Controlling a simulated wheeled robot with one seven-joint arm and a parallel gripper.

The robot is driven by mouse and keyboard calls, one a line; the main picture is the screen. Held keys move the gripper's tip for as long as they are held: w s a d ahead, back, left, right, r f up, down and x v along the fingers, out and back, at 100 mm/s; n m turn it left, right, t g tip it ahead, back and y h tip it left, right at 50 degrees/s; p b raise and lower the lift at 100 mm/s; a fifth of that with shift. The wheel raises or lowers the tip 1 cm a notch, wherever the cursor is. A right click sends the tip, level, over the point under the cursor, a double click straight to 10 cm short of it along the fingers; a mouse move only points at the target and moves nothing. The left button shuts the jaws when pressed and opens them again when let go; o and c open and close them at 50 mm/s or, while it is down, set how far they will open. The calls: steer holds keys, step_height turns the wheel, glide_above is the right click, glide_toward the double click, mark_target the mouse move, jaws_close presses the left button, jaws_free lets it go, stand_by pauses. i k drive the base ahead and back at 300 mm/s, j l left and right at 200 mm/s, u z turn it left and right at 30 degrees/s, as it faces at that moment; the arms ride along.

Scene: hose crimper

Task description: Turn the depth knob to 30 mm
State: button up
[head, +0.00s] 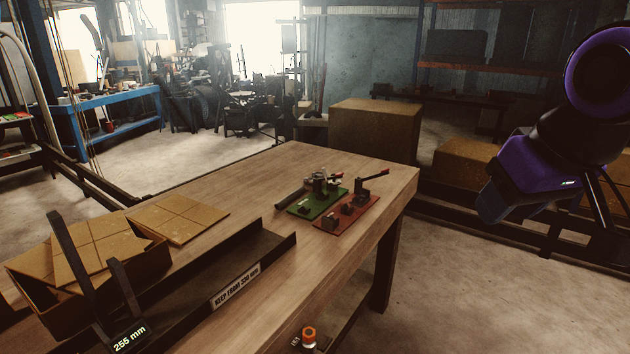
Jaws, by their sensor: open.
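An orange-topped knob with a pale base (309,336) shows at the bottom edge of the head view, below the near side of the workbench. A small label (295,341) stands beside it, too small to read surely, so I cannot tell the knob's setting. My gripper (487,206) is at the right, at the lower end of my purple and black arm. It is open, with nothing seen in it, high and well to the right of the knob. Its fingers are dark and hard to make out.
A dark two-post stand reads "255 mm" (130,338). An open carton (60,305) stands left. Bare floor lies right.

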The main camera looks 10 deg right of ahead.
mark_target(332, 186)
steer(key=l+u, duration=0.1)
steer(key=l, duration=0.65)
steer(key=i+l+u, duration=0.1)
steer(key=l, duration=0.2)
steer(key=i+l+u, duration=0.1)
steer(key=l, duration=0.25)
steer(key=i+l+u, duration=0.1)
steer(key=l, duration=0.25)
steer(key=i+l+u, duration=0.1)
steer(key=i+l, duration=0.15)
steer(key=i+l+u, duration=0.1)
steer(key=l, duration=0.35)
steer(key=i+l+u, duration=0.15)
steer(key=i, duration=0.2)
steer(key=i+l+u, duration=0.1)
steer(key=i, duration=0.5)
